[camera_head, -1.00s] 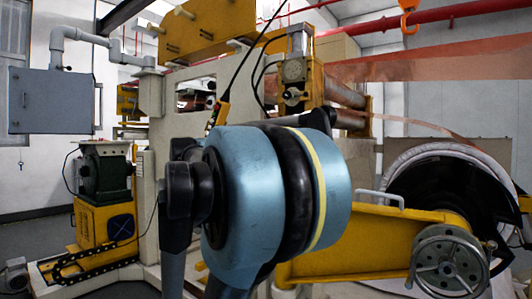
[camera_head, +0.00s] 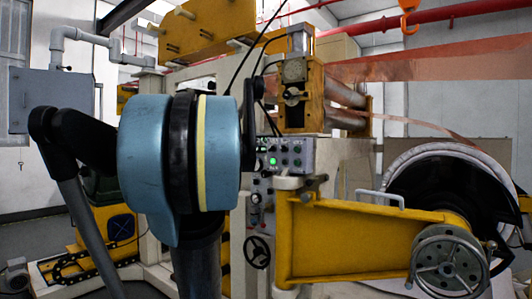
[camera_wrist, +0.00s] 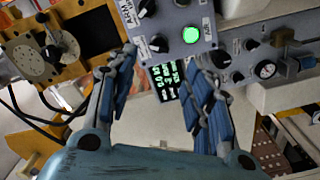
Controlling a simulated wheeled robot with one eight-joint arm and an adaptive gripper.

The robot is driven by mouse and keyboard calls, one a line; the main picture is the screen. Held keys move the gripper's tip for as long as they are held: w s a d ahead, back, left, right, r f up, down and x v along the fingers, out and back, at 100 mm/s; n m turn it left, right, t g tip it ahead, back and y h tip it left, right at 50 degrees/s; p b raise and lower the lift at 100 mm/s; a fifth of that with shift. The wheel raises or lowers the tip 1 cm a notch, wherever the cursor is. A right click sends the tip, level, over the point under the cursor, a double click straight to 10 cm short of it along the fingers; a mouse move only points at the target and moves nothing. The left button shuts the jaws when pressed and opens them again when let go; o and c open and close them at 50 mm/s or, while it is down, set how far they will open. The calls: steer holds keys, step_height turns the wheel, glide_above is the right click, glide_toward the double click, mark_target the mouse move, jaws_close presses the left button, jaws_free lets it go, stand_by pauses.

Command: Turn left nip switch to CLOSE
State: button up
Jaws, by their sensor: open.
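The grey control panel (camera_head: 287,156) stands right of my blue arm link in the head view, with a lit green button (camera_head: 272,160) and several dark knobs. In the wrist view the panel crosses the top, with the green button (camera_wrist: 191,35) lit. Black knobs sit left of the button (camera_wrist: 158,43) and right of it (camera_wrist: 220,58). The labels are too small to read, so I cannot tell which knob is the left nip switch. My gripper (camera_wrist: 165,72) is open and empty, its fingers spread below the panel, with a small lit display (camera_wrist: 168,80) showing between them.
A yellow arm (camera_head: 375,240) with a handwheel (camera_head: 448,266) reaches out at the right. Copper foil (camera_head: 440,68) runs across the upper right. Black cables hang near the panel.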

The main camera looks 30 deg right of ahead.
mark_target(271, 149)
steer(key=x, duration=0.9)
steer(key=shift+d, duration=0.25)
jaws_close()
